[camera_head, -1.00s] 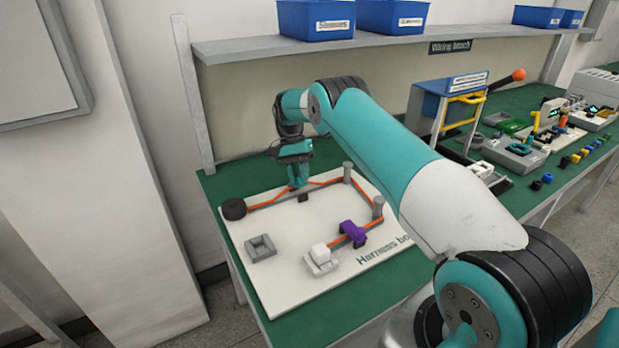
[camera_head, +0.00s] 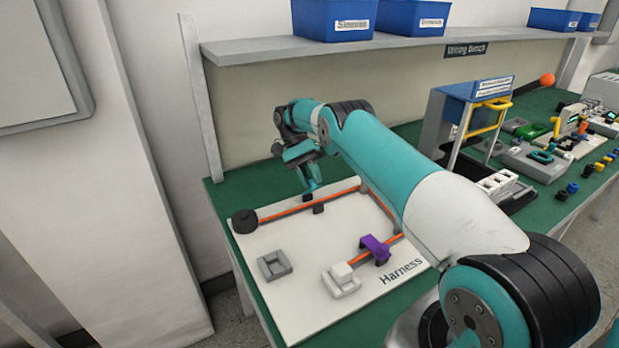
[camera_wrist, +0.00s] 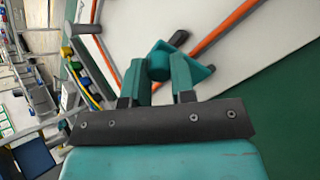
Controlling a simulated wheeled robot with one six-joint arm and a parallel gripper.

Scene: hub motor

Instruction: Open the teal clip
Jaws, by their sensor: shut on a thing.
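The teal clip (camera_head: 312,184) is on the harness board's far side, along the orange cable (camera_head: 283,211). My gripper (camera_head: 306,168) is above it. In the wrist view, my gripper's teal fingers (camera_wrist: 159,72) are shut on the clip's teal part (camera_wrist: 194,67), which projects beyond them. A dark block (camera_head: 318,208) sits on the cable just below the teal part; it also shows in the wrist view (camera_wrist: 178,39). The teal part is tilted, leaning up and left from the block. Whether the two still touch is hard to tell.
The white harness board (camera_head: 305,305) also holds a purple clip (camera_head: 375,247), a black round post (camera_head: 244,221), a grey square fixture (camera_head: 274,264) and a white connector (camera_head: 341,277). A shelf with blue bins (camera_head: 334,18) hangs behind. A blue-topped stand (camera_head: 474,88) is to the right.

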